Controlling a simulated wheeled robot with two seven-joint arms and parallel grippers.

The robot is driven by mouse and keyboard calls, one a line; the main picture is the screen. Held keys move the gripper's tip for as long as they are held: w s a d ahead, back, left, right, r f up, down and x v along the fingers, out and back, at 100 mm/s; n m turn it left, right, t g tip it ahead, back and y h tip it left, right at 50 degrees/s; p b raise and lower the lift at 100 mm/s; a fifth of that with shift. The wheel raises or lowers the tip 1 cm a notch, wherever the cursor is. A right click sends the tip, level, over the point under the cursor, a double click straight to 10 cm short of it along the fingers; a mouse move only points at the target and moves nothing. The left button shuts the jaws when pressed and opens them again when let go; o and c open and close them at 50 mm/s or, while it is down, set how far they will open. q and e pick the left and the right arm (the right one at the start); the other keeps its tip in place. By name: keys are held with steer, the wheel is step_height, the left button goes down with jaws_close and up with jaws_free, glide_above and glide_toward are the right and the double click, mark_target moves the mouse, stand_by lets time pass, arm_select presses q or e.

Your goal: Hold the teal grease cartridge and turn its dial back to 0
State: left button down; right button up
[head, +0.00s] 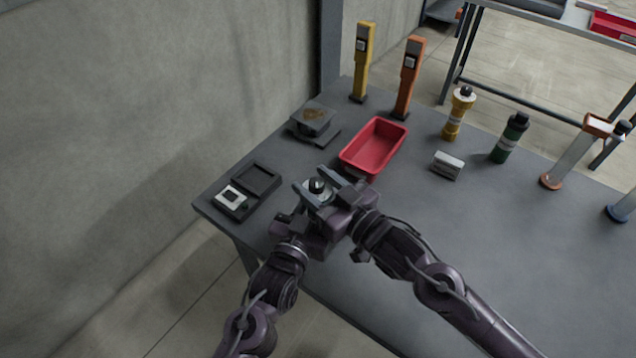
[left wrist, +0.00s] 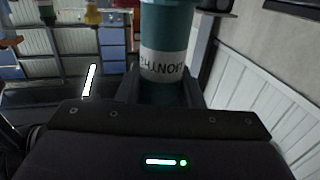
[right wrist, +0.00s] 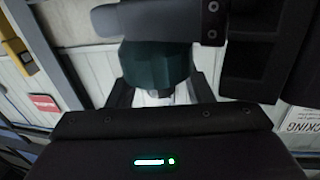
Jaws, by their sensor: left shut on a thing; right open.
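The teal grease cartridge (left wrist: 163,30) stands between the fingers of my left gripper (left wrist: 163,95), which is shut on its body just by a white printed label (left wrist: 162,66). In the head view only the pale top and black knob of the cartridge (head: 317,186) show between my grippers, near the table's front left edge. My right gripper (right wrist: 162,95) is open with its fingers around one end of the cartridge (right wrist: 155,62). I cannot tell if they touch it. The dial's reading is not legible.
A red tray (head: 373,148) lies just behind my grippers. A dark tray with a white-framed square (head: 231,197) is at left, and a grey block device (head: 312,118) is behind. Yellow, green and other cartridges stand at right. The table's front right is clear.

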steer(key=v, duration=1.2)
steer(key=w+a, duration=0.2)
steer(key=w, duration=0.1)
steer(key=w+a+n+g+y, duration=0.1)
steer(key=w+a, duration=0.2)
steer(key=w+a+n, duration=0.1)
steer(key=w+a, duration=0.1)
steer(key=a, duration=0.1)
steer(key=shift+w+a+r+g+y, duration=0.1)
steer(key=shift+w+r+g+y, duration=0.2)
steer(key=shift+w+g+y, duration=0.1)
steer(key=shift+c, duration=0.5)
